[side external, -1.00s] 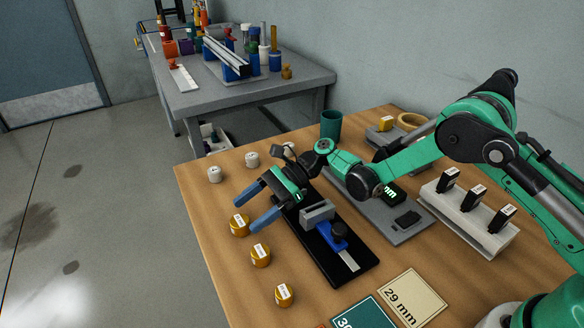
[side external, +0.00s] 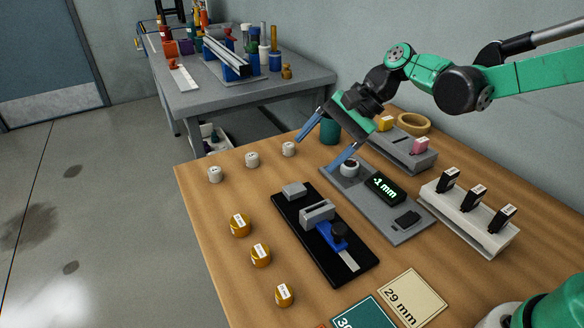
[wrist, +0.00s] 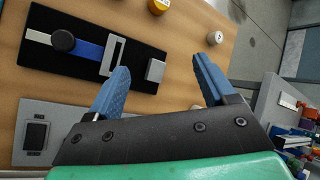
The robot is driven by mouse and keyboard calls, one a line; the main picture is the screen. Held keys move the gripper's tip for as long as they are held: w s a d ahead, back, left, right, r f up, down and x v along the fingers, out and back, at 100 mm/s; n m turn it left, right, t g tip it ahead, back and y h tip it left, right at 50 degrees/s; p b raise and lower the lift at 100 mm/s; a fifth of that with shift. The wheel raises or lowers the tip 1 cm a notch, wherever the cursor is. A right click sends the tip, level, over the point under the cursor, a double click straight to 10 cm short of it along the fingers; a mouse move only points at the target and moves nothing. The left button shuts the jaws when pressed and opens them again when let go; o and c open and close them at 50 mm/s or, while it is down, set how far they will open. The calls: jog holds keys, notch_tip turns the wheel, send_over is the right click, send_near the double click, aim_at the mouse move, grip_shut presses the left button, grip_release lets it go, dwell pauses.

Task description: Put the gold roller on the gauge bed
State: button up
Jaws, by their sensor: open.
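Three gold rollers with white labels stand along the table's left front: the far one (side external: 240,226), the middle one (side external: 261,256) and the near one (side external: 284,295). One gold roller (wrist: 158,5) shows at the top of the wrist view. A grey plate (side external: 398,234) bears a display reading "-1 mm" (side external: 385,188) and a small round pale piece (side external: 350,169). A black board (side external: 350,274) bears a blue slide and grey blocks. I cannot tell which is the gauge bed. My gripper (side external: 315,154) is open and empty, above the table's back side; it also shows in the wrist view (wrist: 160,68).
Three white rollers (side external: 252,160) stand along the back left edge. A white rack (side external: 470,222) with black labelled pieces is at right. A teal cup (side external: 331,130) stands at the back. Cards, including "29 mm" (side external: 412,298), lie in front. A grey bench stands behind.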

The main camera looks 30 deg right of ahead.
jog(key=s+d+r+n+t+h, duration=0.1)
jog(key=s+d+n+t+h, duration=0.2)
jog(key=s+d+n+h, duration=0.3)
jog(key=s+d+n, duration=0.1)
jog(key=s+n, duration=0.3)
jog(key=shift+r+t+h, duration=0.2)
jog(key=shift+t+h, duration=0.1)
jog(key=shift+t, duration=0.1)
jog(key=shift+o, duration=0.4)
jog(key=shift+s+d+f+n+t+h, duration=0.15)
jog(key=shift+s+d+n+t+h, duration=0.15)
jog(key=shift+s+d+n, duration=0.25)
jog(key=n+g+y, duration=0.3)
jog(key=n+g, duration=0.1)
jog(key=n, duration=0.5)
send_over(241, 221)
jog(key=s+d, duration=0.2)
jog(key=shift+m, duration=0.25)
notch_tip(241, 221, down, 8)
jog(key=shift+w+a+r, duration=0.1)
jog(key=shift+a+r, duration=0.05)
jog(key=shift+x, duration=2.95)
